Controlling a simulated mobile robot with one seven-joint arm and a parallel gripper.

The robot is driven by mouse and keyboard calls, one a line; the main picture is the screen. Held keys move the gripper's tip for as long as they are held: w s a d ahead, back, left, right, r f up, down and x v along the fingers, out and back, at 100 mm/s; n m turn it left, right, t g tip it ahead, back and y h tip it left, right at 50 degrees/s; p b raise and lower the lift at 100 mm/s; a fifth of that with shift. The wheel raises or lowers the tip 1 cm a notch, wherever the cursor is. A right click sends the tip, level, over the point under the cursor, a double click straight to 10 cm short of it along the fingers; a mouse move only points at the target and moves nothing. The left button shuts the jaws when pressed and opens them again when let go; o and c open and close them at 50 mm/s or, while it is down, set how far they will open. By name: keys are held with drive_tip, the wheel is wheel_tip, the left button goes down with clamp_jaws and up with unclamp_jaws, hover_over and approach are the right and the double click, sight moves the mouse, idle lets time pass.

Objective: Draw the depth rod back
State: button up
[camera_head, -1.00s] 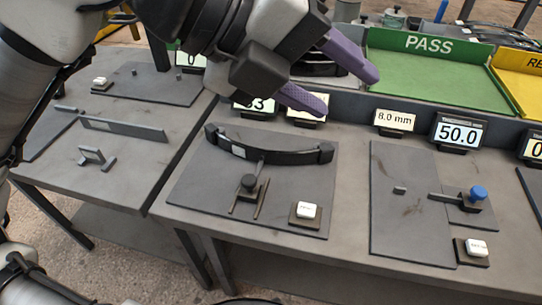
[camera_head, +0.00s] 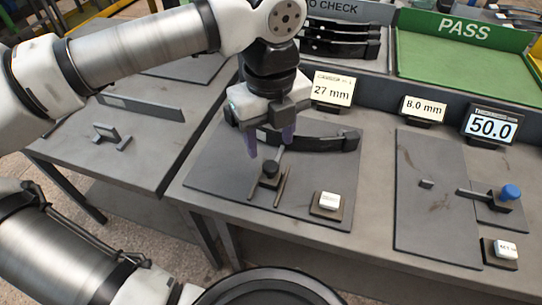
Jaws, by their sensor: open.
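The depth rod (camera_head: 279,161) is a thin grey bar with a dark round knob (camera_head: 268,170), sitting between two thin rails on a dark fixture plate (camera_head: 222,170). It runs back toward a curved black leaf spring (camera_head: 330,142) that lies across the plate; whether the tip touches the spring is unclear. My gripper (camera_head: 270,148) is open and points down above the fixture, its two purple fingers apart. In the picture the knob is just below and between the fingertips. My gripper hides part of the spring's left side.
A white button (camera_head: 328,200) on a dark base stands right of the rod. A "27 mm" sign (camera_head: 333,90) stands behind the plate. A second fixture (camera_head: 430,215) with a blue knob (camera_head: 511,192) is at right. A green PASS tray (camera_head: 465,65) is at the back.

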sight(270, 165)
wheel_tip(270, 165, down, 6)
drive_tip(key=shift+f, duration=0.2)
clamp_jaws()
idle(0.4)
